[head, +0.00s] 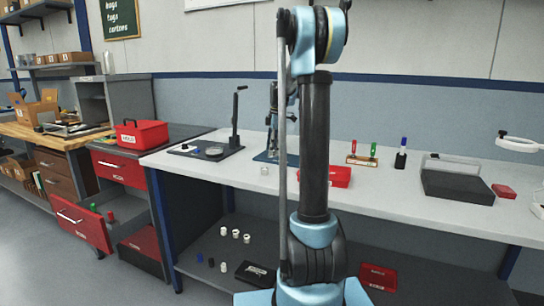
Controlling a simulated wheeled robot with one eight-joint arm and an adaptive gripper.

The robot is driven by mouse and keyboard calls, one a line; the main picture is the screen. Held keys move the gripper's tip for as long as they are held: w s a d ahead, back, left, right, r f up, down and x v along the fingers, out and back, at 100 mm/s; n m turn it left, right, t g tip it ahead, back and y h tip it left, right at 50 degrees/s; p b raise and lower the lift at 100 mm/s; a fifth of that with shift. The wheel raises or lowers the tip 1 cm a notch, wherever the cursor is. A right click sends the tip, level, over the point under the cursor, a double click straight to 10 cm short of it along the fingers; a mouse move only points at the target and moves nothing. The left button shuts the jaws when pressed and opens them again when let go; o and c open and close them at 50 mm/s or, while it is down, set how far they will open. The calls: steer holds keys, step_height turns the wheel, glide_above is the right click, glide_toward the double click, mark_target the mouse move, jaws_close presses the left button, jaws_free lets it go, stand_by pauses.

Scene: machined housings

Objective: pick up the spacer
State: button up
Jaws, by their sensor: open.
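I cannot tell for sure which thing is the spacer. A small pale cylindrical piece (264,170) stands on the white bench top, left of my arm. Several small white pieces, one of them here (235,233), stand on the dark lower shelf under the bench. A small dark piece (211,262) and a small blue piece (200,257) stand near them. All are too small to make out any bore. My arm rises through the middle of the head view and hides part of the bench. My gripper is not in view.
The white bench (400,190) holds a black lever fixture (215,150), a red bin (335,176), a marker stand (362,160) and a dark case (457,185). A red drawer (82,226) hangs open at left. A red toolbox (141,134) stands beyond it.

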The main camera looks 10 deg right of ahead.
steer(key=shift+f, duration=0.3)
jaws_close()
steer(key=shift+r, duration=0.1)
step_height(320, 180, up, 10)
stand_by(0.5)
